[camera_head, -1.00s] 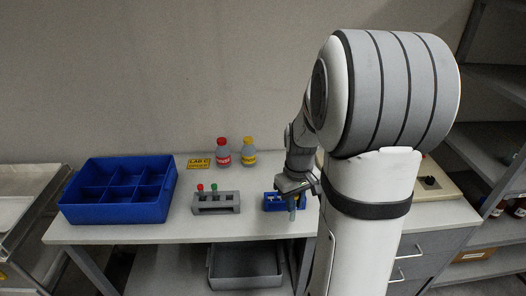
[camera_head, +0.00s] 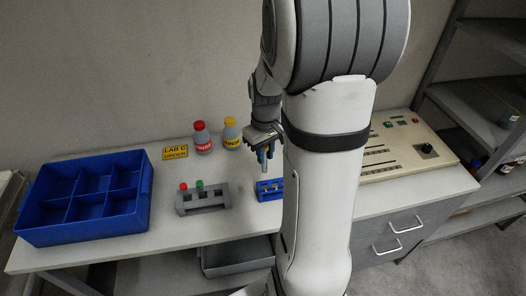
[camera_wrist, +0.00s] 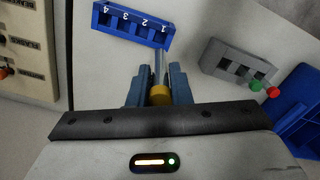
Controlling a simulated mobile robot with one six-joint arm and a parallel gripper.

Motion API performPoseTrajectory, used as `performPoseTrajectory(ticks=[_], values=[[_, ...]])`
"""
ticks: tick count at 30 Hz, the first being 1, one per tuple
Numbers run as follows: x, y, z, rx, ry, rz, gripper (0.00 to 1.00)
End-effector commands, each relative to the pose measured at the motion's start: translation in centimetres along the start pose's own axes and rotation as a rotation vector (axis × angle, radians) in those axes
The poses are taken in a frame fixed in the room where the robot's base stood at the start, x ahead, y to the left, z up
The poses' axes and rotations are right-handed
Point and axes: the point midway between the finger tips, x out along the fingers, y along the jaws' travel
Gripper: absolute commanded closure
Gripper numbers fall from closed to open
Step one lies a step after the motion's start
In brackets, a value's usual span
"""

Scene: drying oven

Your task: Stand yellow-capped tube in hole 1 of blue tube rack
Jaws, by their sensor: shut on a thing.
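My gripper (camera_head: 265,153) is shut on the yellow-capped tube, pointing down above the blue tube rack (camera_head: 270,196). In the wrist view the yellow cap (camera_wrist: 160,94) sits between the two blue fingers of my gripper (camera_wrist: 159,78). The clear tube (camera_wrist: 159,58) extends from the cap toward the rack. The blue tube rack (camera_wrist: 118,27) shows numbers 1 to 4 along its edge, with 1 at the right end there. The tube's far end appears close to the rack edge near 1 and 2. In the head view the tube (camera_head: 265,168) hangs above the rack.
A grey rack (camera_head: 205,203) with red- and green-capped tubes stands left of the blue rack. A blue divided bin (camera_head: 50,237) is at the far left. Red- (camera_head: 202,143) and yellow-capped (camera_head: 232,138) bottles stand behind. A beige device (camera_head: 375,168) is at the right.

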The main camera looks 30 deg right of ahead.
Motion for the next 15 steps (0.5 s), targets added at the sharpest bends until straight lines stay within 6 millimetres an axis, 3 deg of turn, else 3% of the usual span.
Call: performPoseTrajectory(ticks=[8,15], values=[[1.2,-0.1,0.1,-0.001,-0.001,0.002,1.0],[3.5,-0.1,0.1,-0.001,-0.002,0.002,1.0]])
